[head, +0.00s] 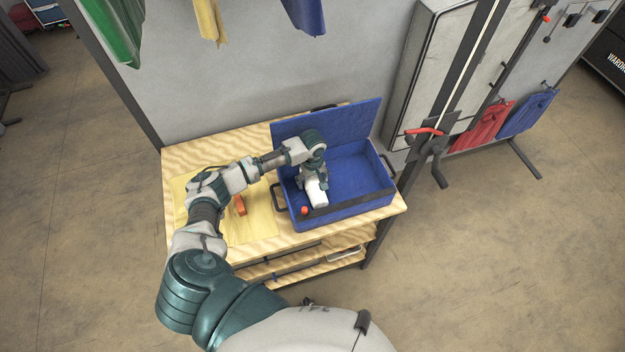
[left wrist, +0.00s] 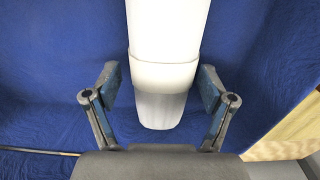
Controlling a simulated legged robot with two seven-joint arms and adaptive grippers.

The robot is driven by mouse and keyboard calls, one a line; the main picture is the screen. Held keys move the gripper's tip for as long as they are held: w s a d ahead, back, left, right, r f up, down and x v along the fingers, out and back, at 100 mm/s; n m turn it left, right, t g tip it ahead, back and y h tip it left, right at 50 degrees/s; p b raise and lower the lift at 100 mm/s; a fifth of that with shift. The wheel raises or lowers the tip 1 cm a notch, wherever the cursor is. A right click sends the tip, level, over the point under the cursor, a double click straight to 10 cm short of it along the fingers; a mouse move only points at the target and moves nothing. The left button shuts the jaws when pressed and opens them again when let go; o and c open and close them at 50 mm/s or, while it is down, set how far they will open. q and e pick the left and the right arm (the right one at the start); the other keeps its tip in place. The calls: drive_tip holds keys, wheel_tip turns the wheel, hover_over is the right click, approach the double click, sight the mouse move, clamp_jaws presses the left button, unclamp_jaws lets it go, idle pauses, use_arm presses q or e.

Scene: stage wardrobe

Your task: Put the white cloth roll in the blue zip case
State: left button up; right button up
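The blue zip case (head: 355,165) stands open on the wooden table, its lid raised at the back. The white cloth roll (head: 317,194) is inside the case's outline, near its front left. My left gripper (head: 314,180) reaches down into the case at the roll. In the left wrist view the roll (left wrist: 165,75) lies between the two spread fingers (left wrist: 160,88) of this gripper, with a gap showing at the left finger. The gripper looks open around the roll. Blue fabric (left wrist: 60,60) lies behind it. My right gripper is not in view.
A yellow mat (head: 255,222) with an orange object (head: 239,205) lies left of the case on the table (head: 190,155). A small red object (head: 304,211) shows at the case's front left. A rack with red and blue items (head: 490,125) stands at right.

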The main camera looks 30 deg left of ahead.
sight(312, 179)
use_arm(q)
wheel_tip(312, 179, up, 12)
idle(0.6)
drive_tip(key=shift+s+a+f, duration=0.1)
idle(0.4)
